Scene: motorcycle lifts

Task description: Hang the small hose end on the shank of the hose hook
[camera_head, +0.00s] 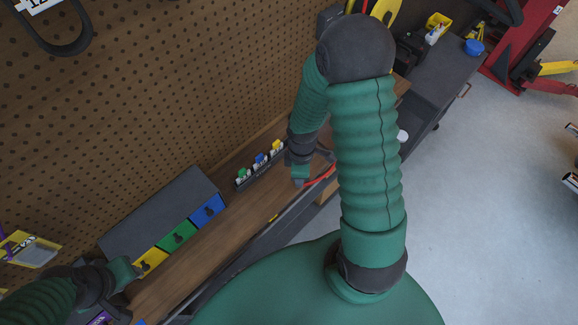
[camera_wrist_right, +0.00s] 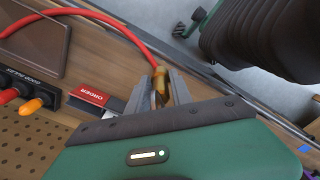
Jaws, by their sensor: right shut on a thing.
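The small hose end (camera_wrist_right: 160,78) is a brass fitting on a red hose (camera_wrist_right: 118,24) in the right wrist view. My right gripper (camera_wrist_right: 160,92) is shut on this brass end, and the hose curves away up and to the left. In the head view my right gripper (camera_head: 312,177) is low over the wooden bench, with a little red hose (camera_head: 322,177) beside it; my arm hides part of the area. My left gripper (camera_head: 127,276) is at the lower left by the coloured bins; its fingers are unclear. I cannot make out the hose hook in either view.
A pegboard wall (camera_head: 150,90) rises behind the wooden bench (camera_head: 230,210). A grey bin unit (camera_head: 165,205) with yellow, green and blue fronts stands on the bench. A small rack (camera_head: 260,165) and a red box (camera_wrist_right: 92,95) are near my right gripper. Open floor lies right.

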